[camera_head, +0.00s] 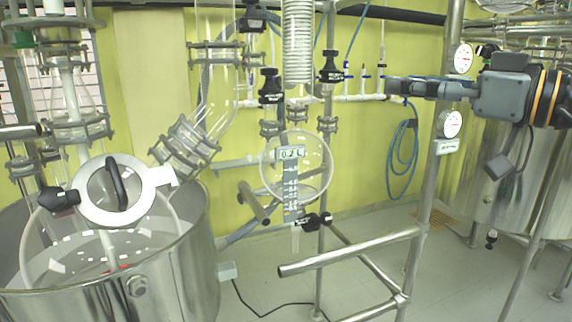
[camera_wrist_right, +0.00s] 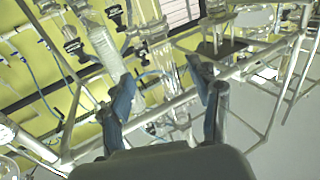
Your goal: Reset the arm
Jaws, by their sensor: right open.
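My right arm comes in from the right in the head view, and its gripper (camera_head: 398,87) points left at the height of the upper pipework, in front of the yellow wall. In the right wrist view the two blue-grey fingers of the right gripper (camera_wrist_right: 165,92) stand apart with nothing between them. Glassware and metal frame tubes show beyond the fingertips. The gripper appears to touch nothing. My left gripper is in neither view.
A steel vessel with a glass reactor (camera_head: 185,265) stands at the left. A round glass flask (camera_head: 322,165) hangs in the middle, below a coiled condenser (camera_head: 298,45). A metal frame tube (camera_head: 350,251) juts forward. Steel tanks (camera_head: 500,190) stand at the right. A blue hose (camera_head: 402,160) hangs on the wall.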

